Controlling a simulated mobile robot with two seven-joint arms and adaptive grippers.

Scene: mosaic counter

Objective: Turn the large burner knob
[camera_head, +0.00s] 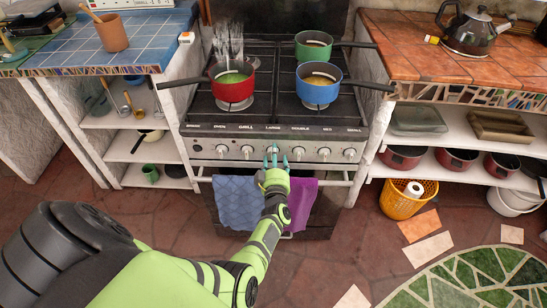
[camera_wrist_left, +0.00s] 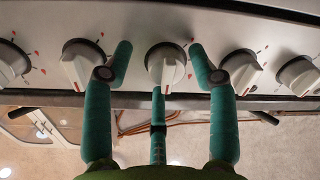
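The large burner knob is a white round knob on the front panel of the stove (camera_head: 262,138), below the label LARGE. In the wrist view the knob (camera_wrist_left: 165,66) is in the middle, its grip bar pointing down. In the head view my fingers mostly cover it. My left gripper (camera_head: 276,158) is in front of the panel, its teal fingers reaching up to this knob. In the wrist view the gripper (camera_wrist_left: 161,62) is open, with one finger on each side of the knob and a third below it. I cannot tell whether they touch it. My right gripper is not in view.
Neighbouring knobs (camera_wrist_left: 82,66) (camera_wrist_left: 241,71) sit close beside the outer fingers. A red pot (camera_head: 233,91), a blue pot (camera_head: 320,92) and a green pot (camera_head: 314,45) stand on the stove. A blue towel (camera_head: 237,202) and a purple towel (camera_head: 302,203) hang below the panel.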

